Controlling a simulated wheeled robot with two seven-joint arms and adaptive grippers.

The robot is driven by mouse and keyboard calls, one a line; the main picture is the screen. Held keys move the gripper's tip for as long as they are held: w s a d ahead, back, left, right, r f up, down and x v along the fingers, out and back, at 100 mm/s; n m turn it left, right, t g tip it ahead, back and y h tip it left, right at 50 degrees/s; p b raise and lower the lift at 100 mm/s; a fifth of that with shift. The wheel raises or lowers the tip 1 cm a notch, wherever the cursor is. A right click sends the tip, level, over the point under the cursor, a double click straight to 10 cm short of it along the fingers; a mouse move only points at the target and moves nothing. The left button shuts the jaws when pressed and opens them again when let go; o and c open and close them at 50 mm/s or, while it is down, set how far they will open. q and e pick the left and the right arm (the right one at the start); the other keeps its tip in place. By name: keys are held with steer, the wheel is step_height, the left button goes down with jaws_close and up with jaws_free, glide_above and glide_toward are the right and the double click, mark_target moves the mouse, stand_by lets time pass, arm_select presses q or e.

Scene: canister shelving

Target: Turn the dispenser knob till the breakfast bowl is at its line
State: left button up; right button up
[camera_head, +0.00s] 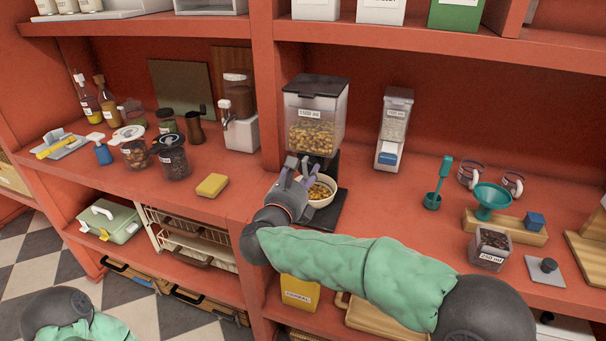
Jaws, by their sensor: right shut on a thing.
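The cereal dispenser (313,115) is a clear, dark-lidded hopper partly filled with yellow-brown cereal, on a dark stand on the middle shelf. The breakfast bowl (329,200) is cream-coloured and sits on the stand's base below the spout, with cereal inside. Its fill line cannot be made out. My right gripper (300,170) reaches in from the right, in front of the dispenser's outlet at the bowl's upper left. It is shut on the dispenser knob, which its fingers mostly hide. My left arm shows only at the bottom left corner; its gripper is out of view.
A smaller white dispenser (393,130) with a blue part stands to the right. A brown-filled dispenser (238,115) stands left beyond the shelf upright. A yellow sponge (212,185), lidded jars (173,160) and a teal funnel (491,198) are nearby.

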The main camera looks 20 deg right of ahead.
steer(key=shift+r, duration=0.8)
steer(key=o, duration=1)
steer(key=shift+w, duration=0.1)
steer(key=shift+o, duration=0.2)
steer(key=shift+f, duration=0.15)
steer(key=shift+f, duration=0.25)
steer(key=v, duration=1.2)
